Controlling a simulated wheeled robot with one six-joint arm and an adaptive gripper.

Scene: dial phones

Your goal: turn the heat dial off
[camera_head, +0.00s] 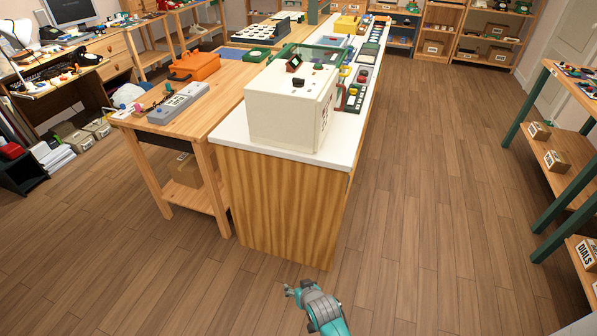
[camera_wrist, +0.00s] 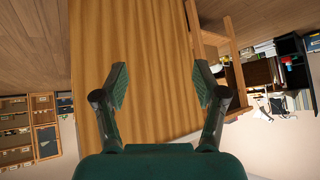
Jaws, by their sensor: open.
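A white box-shaped appliance (camera_head: 290,112) stands on the near end of the white counter. A black knob (camera_head: 298,82) sits on its top, and small dark spots and fittings show on its top and right side. I cannot tell which part is the heat dial; no label is readable. My gripper (camera_head: 289,291) is low in front of the counter's wooden end panel, well below and apart from the appliance. In the wrist view its two fingers (camera_wrist: 160,88) are spread with nothing between them, and the wood panel (camera_wrist: 150,35) is beyond them. The appliance is not recognisable there.
The white counter (camera_head: 236,130) runs away to the back with several small devices on it. A wooden table (camera_head: 150,140) with an orange toolbox (camera_head: 194,66) adjoins its left. A shelf rack (camera_head: 560,150) stands at right. The floor (camera_head: 430,200) between is clear.

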